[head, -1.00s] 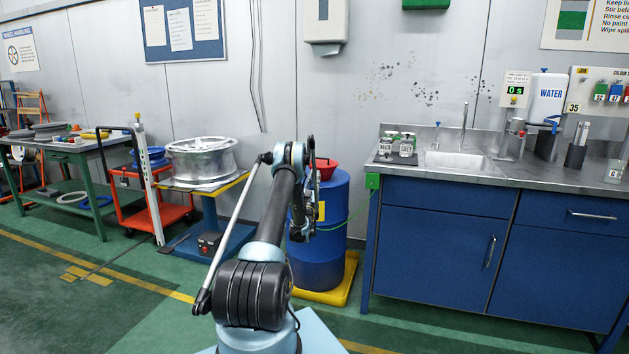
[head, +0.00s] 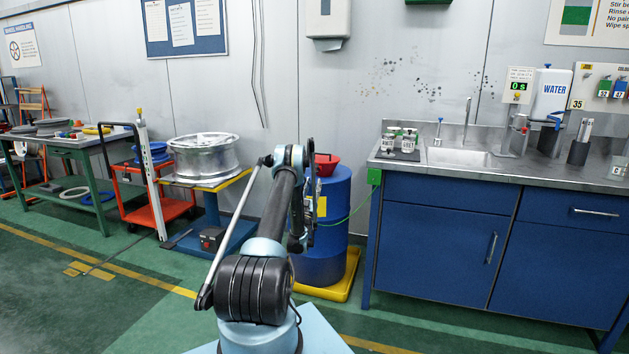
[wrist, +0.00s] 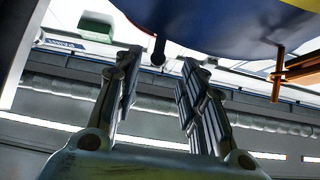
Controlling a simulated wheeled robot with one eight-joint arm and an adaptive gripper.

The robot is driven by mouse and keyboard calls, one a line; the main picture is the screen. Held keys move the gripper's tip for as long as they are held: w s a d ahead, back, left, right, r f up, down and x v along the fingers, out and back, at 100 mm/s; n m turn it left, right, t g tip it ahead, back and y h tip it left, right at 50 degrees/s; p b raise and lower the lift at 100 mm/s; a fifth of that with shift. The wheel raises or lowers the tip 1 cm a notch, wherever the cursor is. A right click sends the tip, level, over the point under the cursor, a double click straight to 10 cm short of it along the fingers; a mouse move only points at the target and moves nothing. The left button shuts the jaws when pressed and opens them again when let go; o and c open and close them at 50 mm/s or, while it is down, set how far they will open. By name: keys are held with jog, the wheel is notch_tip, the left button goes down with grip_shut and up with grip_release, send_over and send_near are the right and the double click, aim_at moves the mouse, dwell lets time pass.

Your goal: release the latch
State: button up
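My gripper (wrist: 157,75) is open in the wrist view, with its two dark fingers apart and nothing held between them. A short dark peg (wrist: 159,50) hangs beyond and between the fingertips, from near a dark blue rounded surface (wrist: 210,25) with a yellow edge. I cannot tell whether the peg is the latch. A copper-coloured bracket with an upright pin (wrist: 278,75) is at the right, clear of the fingers. In the head view my arm reaches in front of the blue drum (head: 325,262); the gripper is mostly hidden there.
The drum has a red funnel (head: 327,165) on top and stands on a yellow tray (head: 340,288). A lift table (head: 212,225) carrying a silver wheel (head: 205,157) is to its left. A blue sink cabinet (head: 440,240) is at right.

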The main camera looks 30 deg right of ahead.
jog(key=shift+v, duration=2.55)
jog(key=shift+w, duration=0.15)
